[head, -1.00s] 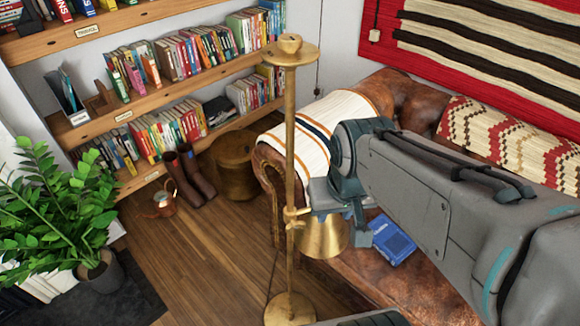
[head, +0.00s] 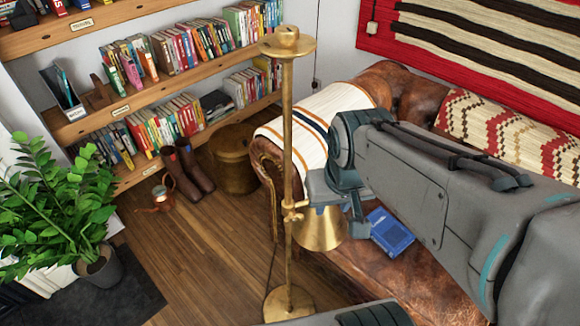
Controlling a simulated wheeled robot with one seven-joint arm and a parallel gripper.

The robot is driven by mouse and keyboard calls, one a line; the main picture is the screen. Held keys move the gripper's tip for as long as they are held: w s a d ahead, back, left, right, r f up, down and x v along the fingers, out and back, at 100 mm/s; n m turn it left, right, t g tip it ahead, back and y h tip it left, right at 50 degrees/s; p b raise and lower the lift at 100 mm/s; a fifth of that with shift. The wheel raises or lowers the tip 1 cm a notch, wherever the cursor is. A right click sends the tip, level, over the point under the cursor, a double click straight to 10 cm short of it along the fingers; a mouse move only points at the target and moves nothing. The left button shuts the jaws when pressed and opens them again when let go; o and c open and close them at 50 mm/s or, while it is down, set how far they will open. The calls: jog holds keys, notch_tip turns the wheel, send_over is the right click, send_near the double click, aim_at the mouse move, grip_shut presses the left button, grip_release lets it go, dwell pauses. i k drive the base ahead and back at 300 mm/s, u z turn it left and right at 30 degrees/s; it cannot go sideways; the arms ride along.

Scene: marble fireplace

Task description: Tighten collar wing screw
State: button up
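A brass floor lamp stands upright with a thin pole (head: 287,120). Its collar (head: 289,208) sits about two thirds of the way down the pole, with a small brass piece sticking out to the right, which may be the wing screw or part of the arm joint. The bell-shaped brass shade (head: 321,230) hangs right of the pole. My gripper (head: 318,193) is just right of the pole at collar height, above and partly in front of the shade. Its fingertips are small and partly hidden, so I cannot tell whether they touch the screw or how far apart they are.
A brown leather sofa (head: 400,275) with a blue box (head: 390,232) lies behind my arm. A round brass-coloured bin (head: 236,160), brown boots (head: 182,175) and bookshelves (head: 125,115) stand at the back. A potted plant (head: 98,270) is at left.

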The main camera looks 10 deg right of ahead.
aim_at(292, 218)
jog(key=z, duration=0.4)
jog(key=k, duration=0.95)
jog(key=u, duration=0.95)
